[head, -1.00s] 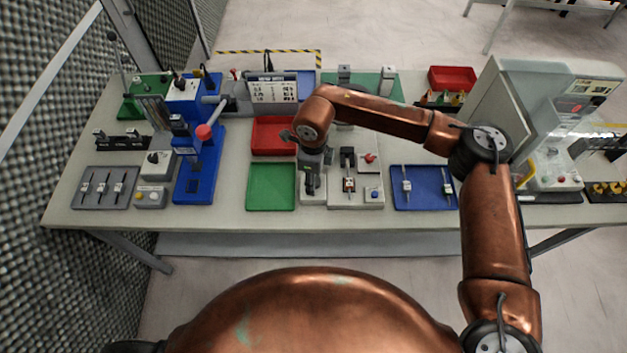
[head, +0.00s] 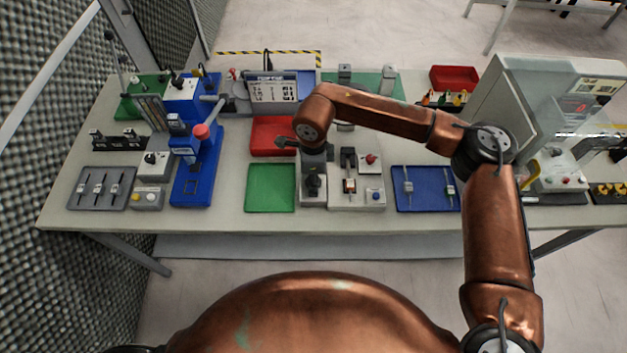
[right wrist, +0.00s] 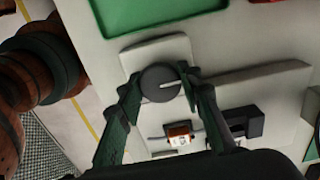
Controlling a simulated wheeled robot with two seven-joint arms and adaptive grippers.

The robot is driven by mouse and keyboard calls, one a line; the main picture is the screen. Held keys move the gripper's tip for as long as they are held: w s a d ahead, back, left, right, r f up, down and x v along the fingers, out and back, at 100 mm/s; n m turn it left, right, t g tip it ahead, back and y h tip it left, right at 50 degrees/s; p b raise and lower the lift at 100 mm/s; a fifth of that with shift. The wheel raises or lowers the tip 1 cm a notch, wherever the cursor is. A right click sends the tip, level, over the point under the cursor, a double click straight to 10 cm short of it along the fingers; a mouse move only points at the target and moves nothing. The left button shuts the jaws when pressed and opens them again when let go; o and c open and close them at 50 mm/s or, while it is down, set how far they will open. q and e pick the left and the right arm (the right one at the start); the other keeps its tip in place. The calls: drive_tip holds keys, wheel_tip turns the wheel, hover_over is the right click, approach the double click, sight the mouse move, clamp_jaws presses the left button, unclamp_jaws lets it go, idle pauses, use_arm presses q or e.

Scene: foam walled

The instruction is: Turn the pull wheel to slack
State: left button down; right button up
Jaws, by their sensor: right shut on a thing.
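The pull wheel, a dark round knob with a pale line across its face, shows in the right wrist view (right wrist: 161,84). It sits on a light grey block. My right gripper (right wrist: 160,90) is shut on the knob, one finger on each side. In the head view, my right gripper (head: 314,184) reaches straight down to the grey fixture (head: 357,200) at the middle of the table, and it hides the knob there. The display panel (head: 272,88) stands at the back, its text too small to read. My left gripper is not in view.
A green tray (head: 270,188) lies left of the fixture, with a red tray (head: 272,136) behind it. A blue tray (head: 427,190) with small parts lies to the right. A blue press (head: 193,190) stands further left.

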drive_tip(key=o, duration=1.2)
drive_tip(key=shift+c, duration=0.2)
wheel_tip(320, 180, up, 12)
